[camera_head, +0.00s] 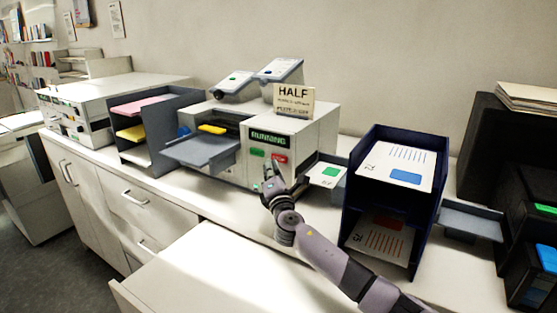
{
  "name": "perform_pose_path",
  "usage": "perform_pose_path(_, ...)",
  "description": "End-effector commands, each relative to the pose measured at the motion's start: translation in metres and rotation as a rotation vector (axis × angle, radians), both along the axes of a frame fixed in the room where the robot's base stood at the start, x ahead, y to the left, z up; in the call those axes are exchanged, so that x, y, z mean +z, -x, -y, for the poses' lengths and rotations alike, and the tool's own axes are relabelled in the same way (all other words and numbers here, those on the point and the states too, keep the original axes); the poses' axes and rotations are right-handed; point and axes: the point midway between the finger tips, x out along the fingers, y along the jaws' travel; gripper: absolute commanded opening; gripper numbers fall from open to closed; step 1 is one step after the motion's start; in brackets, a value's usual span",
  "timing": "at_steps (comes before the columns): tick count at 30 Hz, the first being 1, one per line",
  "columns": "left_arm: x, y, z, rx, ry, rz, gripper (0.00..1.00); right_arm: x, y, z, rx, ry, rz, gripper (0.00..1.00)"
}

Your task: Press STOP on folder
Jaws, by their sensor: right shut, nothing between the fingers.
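The folder (318,140) is a white box machine on the counter, with a "HALF" sign on top. Its dark display (270,139) reads "RUNNING". Below the display are a green button (257,153) and a red button (279,159); any lettering on them is too small to read. My right gripper (272,168) is shut and empty, its tips just below the two buttons in the picture. I cannot tell whether it touches the panel. My left gripper is not in view.
A grey feed tray (205,153) juts from the folder's left. A dark blue rack (434,197) with printed sheets stands to the right, beyond a small tray with a green-marked sheet (325,174). A paper sorter (157,128) stands left. Black machines (488,146) fill the far right.

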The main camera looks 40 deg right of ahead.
Motion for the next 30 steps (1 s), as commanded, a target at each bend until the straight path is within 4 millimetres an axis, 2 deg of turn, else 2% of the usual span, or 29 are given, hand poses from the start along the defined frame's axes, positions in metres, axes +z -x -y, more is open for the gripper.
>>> perform_pose_path(30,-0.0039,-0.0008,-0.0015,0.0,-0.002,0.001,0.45,0.0003,-0.0032,0.0079,0.0,0.0,0.0,0.0)
